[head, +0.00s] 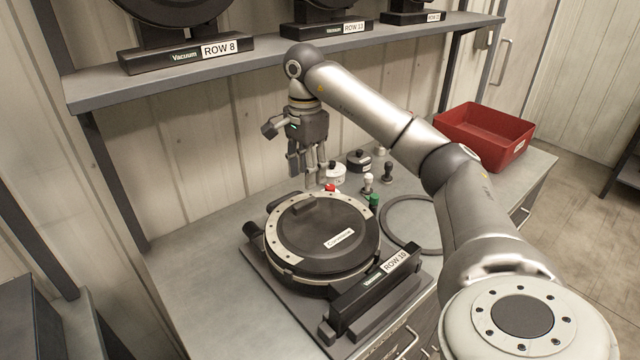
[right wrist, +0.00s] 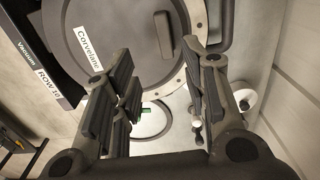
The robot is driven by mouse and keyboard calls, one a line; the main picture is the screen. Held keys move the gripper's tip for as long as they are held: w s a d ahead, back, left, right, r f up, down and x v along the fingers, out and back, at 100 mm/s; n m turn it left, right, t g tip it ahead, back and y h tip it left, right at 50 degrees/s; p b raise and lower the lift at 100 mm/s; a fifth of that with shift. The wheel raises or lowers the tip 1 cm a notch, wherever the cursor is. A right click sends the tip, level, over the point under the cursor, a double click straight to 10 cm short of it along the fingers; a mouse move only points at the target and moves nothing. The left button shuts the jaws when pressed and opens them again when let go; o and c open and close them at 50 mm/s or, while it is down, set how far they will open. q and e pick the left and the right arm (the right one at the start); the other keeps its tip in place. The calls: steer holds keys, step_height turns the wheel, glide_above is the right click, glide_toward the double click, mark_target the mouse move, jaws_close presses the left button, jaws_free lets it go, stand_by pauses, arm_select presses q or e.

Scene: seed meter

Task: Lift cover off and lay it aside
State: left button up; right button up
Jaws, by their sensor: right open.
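The round dark cover (head: 325,235) with a "Corvelane" label lies on the seed meter (head: 285,268), which stands on a dark base plate labelled ROW 10. A raised dark bar (head: 303,203) sits on the cover near its back edge. My right gripper (head: 317,182) is open and empty, pointing down above the area behind the meter, apart from the cover. My left gripper is out of view.
Behind and right of the meter stand a white round part (head: 335,174), a dark round part (head: 358,161), small knobs and a flat ring (head: 408,224). A red bin (head: 485,134) stands at the bench's far right. A shelf (head: 180,82) with more meters overhangs the back.

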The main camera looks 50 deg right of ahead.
mark_target(307, 201)
step_height(307, 201, down, 3)
steer(key=shift+w+p, duration=0.1)
steer(key=shift+p, duration=0.25)
steer(key=shift+f+p, duration=0.35)
steer(key=shift+f, duration=0.15)
steer(key=f, duration=0.1)
steer(key=f+p, duration=0.1)
steer(key=f, duration=0.1)
steer(key=shift+w+d+f, duration=0.15)
steer(key=shift+w+f, duration=0.1)
steer(key=shift+f, duration=0.4)
jaws_close()
